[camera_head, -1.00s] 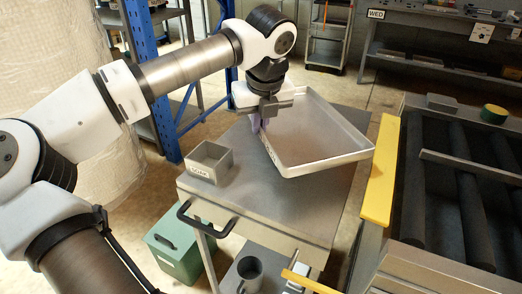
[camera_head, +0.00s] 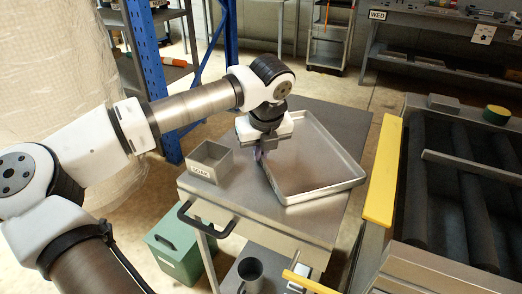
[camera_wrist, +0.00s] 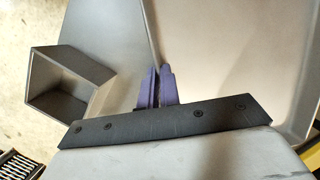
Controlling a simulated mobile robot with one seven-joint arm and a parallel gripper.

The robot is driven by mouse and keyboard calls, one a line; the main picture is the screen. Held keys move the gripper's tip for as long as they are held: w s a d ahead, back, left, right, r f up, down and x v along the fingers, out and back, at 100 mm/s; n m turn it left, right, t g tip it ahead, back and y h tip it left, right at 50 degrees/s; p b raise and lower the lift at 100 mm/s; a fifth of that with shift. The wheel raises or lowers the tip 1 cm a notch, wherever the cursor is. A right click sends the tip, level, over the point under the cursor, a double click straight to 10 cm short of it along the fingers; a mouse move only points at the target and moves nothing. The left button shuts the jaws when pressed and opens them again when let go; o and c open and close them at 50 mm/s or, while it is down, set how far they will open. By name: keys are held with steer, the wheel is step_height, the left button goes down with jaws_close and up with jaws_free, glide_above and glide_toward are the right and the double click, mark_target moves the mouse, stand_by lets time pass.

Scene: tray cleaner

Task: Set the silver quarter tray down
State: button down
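The silver quarter tray (camera_head: 312,160) is a shallow metal pan with a raised rim. In the head view it lies over the top of the steel cart (camera_head: 230,205), its near corner at or very close to the surface; I cannot tell whether it rests fully. My gripper (camera_head: 260,157) points down at the tray's left rim. In the wrist view the purple fingertips (camera_wrist: 157,88) are closed together around the rim of the tray (camera_wrist: 225,50). The part of the rim between the fingers is hidden.
A small open grey box (camera_head: 211,161) with a label stands on the cart left of the tray. A yellow-edged roller conveyor (camera_head: 383,175) is close on the right. The cart's front is clear.

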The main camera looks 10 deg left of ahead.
steer(key=c, duration=1.6)
jaws_free()
steer(key=shift+r, duration=0.1)
